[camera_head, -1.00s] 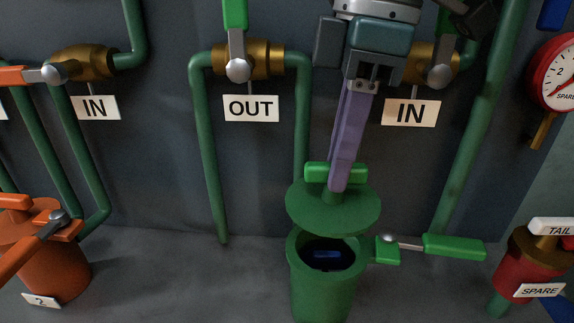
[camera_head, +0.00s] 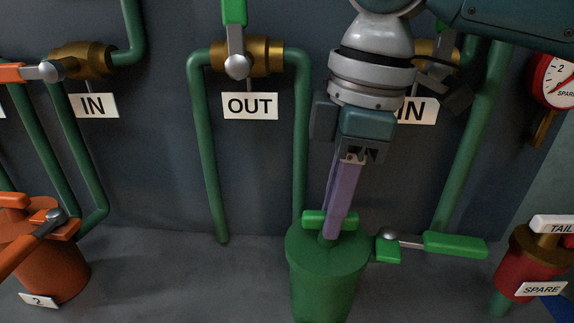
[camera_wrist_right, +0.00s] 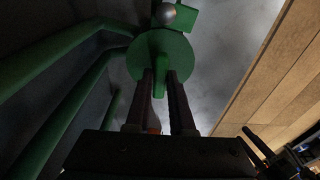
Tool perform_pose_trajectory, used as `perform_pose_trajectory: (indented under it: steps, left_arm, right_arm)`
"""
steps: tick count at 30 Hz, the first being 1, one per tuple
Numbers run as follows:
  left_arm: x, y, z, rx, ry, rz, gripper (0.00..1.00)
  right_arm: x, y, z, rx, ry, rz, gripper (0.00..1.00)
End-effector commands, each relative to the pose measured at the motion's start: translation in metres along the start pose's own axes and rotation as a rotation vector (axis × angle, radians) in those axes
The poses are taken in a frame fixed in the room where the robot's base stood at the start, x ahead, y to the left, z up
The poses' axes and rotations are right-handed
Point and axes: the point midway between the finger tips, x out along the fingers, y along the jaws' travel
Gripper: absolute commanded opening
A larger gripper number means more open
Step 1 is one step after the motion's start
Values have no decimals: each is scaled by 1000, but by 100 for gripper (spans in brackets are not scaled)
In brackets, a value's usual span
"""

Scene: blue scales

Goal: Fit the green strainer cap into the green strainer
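The green strainer cap (camera_head: 340,258) sits level at the mouth of the green strainer (camera_head: 322,298), hiding its opening. I cannot tell how deep it is seated. My right gripper (camera_head: 332,228) comes down from above, its purple fingers shut on the cap's upright bar handle (camera_head: 314,217). In the right wrist view, the two fingers (camera_wrist_right: 160,80) flank the handle (camera_wrist_right: 160,62) above the round cap plate (camera_wrist_right: 137,66). My left gripper is not in view.
A green-handled lever (camera_head: 455,244) sticks out right of the strainer. Green pipes (camera_head: 208,150) run down the wall behind. An orange strainer (camera_head: 52,270) stands at left and a red one (camera_head: 525,265) at right. Floor between is clear.

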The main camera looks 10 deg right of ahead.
Motion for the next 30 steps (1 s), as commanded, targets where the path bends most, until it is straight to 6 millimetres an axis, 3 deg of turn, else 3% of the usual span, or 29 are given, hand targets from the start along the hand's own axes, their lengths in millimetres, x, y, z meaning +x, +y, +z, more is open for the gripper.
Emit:
perform_pose_trajectory:
  steps: [1,7,17,30]
  left_arm:
    - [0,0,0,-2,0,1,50]
    - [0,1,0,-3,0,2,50]
    - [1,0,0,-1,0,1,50]
    - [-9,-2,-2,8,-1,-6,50]
  right_arm:
    - [0,0,0,0,0,0,28]
    - [0,0,0,0,0,0,50]
    - [-6,1,-1,0,0,4,50]
    - [-97,1,-1,0,2,5,50]
